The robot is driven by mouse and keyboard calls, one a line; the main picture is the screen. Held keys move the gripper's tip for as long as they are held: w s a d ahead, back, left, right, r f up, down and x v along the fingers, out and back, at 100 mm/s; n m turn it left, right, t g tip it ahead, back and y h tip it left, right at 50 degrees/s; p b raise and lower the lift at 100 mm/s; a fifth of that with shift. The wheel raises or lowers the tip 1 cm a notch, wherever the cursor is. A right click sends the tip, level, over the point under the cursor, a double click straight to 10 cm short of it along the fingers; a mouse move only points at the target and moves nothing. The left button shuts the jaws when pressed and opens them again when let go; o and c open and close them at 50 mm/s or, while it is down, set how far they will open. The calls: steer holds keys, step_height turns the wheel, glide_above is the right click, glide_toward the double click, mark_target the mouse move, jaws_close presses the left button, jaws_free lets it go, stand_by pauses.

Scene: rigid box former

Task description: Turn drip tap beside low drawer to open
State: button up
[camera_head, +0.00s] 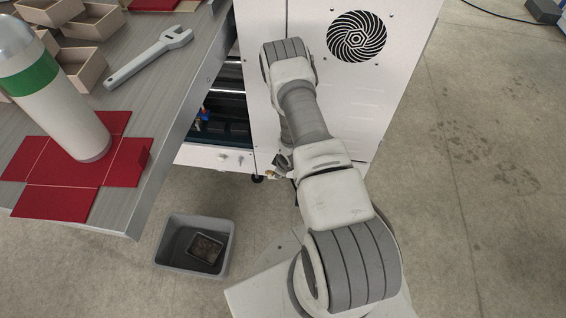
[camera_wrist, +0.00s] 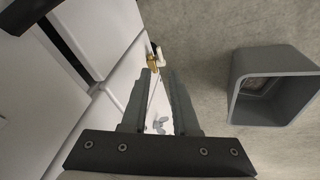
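The drip tap is a small brass fitting (camera_wrist: 153,62) with a pale part beside it, low at the edge of the white machine in the wrist view. A small brass-coloured bit (camera_head: 272,174) also shows in the head view, partly hidden by my arm. The low drawer has a white front (camera_head: 207,156) under the machine's dark opening, left of the tap. My gripper (camera_wrist: 158,74) is open, its two grey fingers apart, with the tap just beyond the fingertips. A grey wing-shaped piece (camera_wrist: 159,125) shows between the fingers. I cannot tell whether anything touches the tap.
A grey bin (camera_head: 195,246) with a dark piece inside stands on the floor below the tap; the wrist view shows it at right. A table (camera_head: 150,85) at left carries a wrench (camera_head: 150,57), a bottle (camera_head: 55,100) and red card (camera_head: 50,202). The right floor is mostly clear.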

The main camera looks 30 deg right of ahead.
steer(key=p+v, duration=0.2)
steer(key=v, duration=0.6)
stand_by(0.4)
